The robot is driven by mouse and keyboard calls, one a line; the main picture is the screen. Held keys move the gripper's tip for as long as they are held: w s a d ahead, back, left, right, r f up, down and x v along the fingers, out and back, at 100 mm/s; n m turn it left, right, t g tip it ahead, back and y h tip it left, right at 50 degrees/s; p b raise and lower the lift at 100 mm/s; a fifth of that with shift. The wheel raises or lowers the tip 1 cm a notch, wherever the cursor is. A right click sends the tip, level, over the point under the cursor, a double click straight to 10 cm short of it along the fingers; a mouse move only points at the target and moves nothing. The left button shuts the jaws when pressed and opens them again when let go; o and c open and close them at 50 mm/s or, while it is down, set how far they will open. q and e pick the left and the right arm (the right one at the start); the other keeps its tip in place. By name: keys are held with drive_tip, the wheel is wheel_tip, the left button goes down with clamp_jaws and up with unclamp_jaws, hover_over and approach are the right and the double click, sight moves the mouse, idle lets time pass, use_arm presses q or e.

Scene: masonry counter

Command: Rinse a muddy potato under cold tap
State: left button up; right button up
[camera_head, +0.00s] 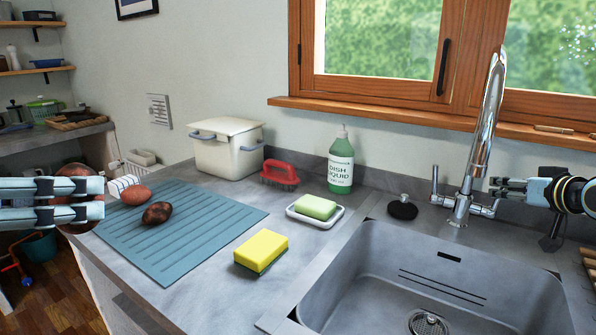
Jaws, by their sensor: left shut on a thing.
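My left gripper (103,198) is at the far left, over the near-left edge of the blue mat. It is shut on a brown, rounded thing (75,170) that looks like a potato; its fingers hide most of it. A dark, mud-patched potato (157,213) and a reddish-brown potato (135,195) lie on the blue ridged mat (190,250). The chrome tap (487,120) arches over the back of the grey sink (390,260). No water shows. My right gripper (497,187) is beside the tap's right handle (485,210); whether they touch is unclear.
A yellow sponge (261,250) lies between mat and sink. Green soap on a white dish (314,210), a dish liquid bottle (341,165), a red brush (280,174) and a black plug (403,208) stand behind. A cream lidded bin (226,150) is at the back. The basin is empty.

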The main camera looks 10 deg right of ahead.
drive_tip(key=shift+w+f, duration=0.25)
drive_tip(key=shift+w, duration=0.45)
clamp_jaws()
